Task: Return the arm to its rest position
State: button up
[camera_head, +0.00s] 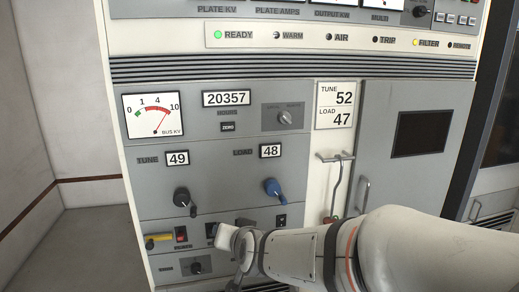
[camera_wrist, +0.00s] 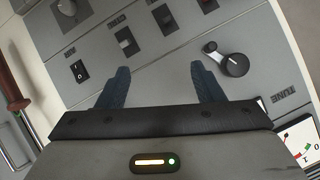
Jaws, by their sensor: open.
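My arm comes in from the lower right in the head view, and my gripper (camera_head: 228,240) is in front of the lower panel of the grey rack (camera_head: 225,165). In the wrist view my gripper (camera_wrist: 160,78) has two dark blue fingers spread well apart, with only bare grey panel seen between them. It is open and holds nothing. In the head view the wrist hides part of the lower switch row. The exact gap between fingertips and panel cannot be told.
A black TUNE knob (camera_head: 182,197) and a blue LOAD knob (camera_head: 272,188) stick out above my gripper. A yellow handle (camera_head: 158,240) is to its left. A hook with a red-handled rod (camera_head: 334,200) hangs near my arm. Open floor (camera_head: 85,245) lies at the left.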

jog(key=s+d+f+g+h, duration=0.2)
jog(key=s+d+f+g, duration=0.1)
jog(key=s+d, duration=0.6)
jog(key=s+d+f+g+h, duration=0.2)
jog(key=s+d+g, duration=0.3)
jog(key=s+d, duration=0.5)
jog(key=d, duration=0.2)
jog(key=shift+s+d+f+n+g+h, duration=0.15)
jog(key=shift+d+f+n+g+h, duration=0.15)
jog(key=shift+d+f+n+h, duration=0.1)
